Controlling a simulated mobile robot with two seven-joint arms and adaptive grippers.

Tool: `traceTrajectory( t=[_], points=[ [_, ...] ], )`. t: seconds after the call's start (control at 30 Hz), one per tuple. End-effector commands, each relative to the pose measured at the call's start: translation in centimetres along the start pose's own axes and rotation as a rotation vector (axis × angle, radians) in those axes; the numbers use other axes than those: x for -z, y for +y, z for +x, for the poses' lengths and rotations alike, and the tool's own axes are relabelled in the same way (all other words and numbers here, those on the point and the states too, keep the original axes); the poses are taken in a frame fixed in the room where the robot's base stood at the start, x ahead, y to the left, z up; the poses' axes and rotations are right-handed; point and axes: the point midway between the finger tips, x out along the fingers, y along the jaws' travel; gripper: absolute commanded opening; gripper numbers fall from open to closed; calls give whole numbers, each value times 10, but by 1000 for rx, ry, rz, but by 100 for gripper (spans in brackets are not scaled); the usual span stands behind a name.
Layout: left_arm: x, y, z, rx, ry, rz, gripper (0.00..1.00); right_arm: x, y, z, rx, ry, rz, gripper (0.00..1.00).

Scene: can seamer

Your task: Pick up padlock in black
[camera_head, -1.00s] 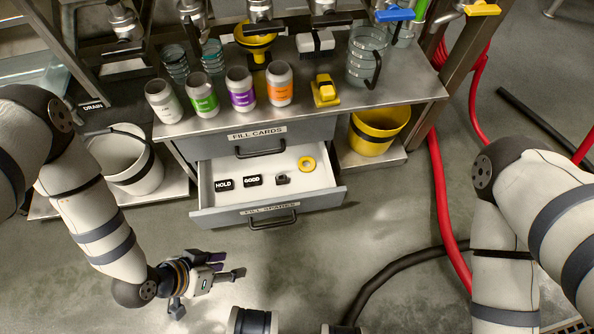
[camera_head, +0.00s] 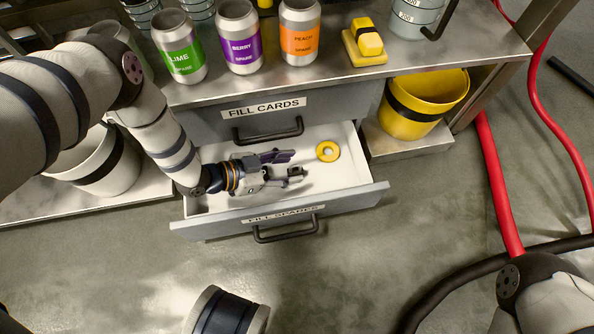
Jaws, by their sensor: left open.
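The small black padlock (camera_head: 296,173) lies in the open white-lined drawer (camera_head: 347,187), left of and nearer than a yellow ring. My left gripper (camera_head: 290,164) reaches into the drawer from the left, with its fingers pointing right. Its fingers are open, and their tips are at the padlock. The gripper partly covers the padlock, and I cannot tell whether they touch. The HOLD and GOOD tags are hidden behind my left arm and hand. My right gripper is out of view.
The yellow ring (camera_head: 328,151) is close to the gripper's fingertips. Above the drawer are the shut FILL CARDS drawer (camera_head: 228,127) and a steel counter (camera_head: 327,70) with cans. A yellow bucket (camera_head: 406,121) stands right of the drawer.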

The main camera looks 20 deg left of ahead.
Motion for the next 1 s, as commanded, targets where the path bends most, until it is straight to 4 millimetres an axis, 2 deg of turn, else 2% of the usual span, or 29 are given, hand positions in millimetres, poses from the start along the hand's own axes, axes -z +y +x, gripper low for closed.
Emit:
traceTrajectory(
  t=[0.3, 0.4, 0.63, 0.67, 0.83, 1.0],
  points=[
    [-9, -4, 52, 1, 0, 1, 44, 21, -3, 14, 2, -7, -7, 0],
    [-7, -4, 64, 2, 0, 0, 44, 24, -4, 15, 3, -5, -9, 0],
    [-6, -4, 66, 2, -2, -2, 44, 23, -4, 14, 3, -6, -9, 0],
    [-6, -4, 66, 2, -2, -2, 39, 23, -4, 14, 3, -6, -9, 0],
    [-6, -4, 66, 2, -2, -2, 1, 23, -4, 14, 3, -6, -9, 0],
    [-6, -4, 66, 2, -2, -2, 0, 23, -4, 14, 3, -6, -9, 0]
  ],
)
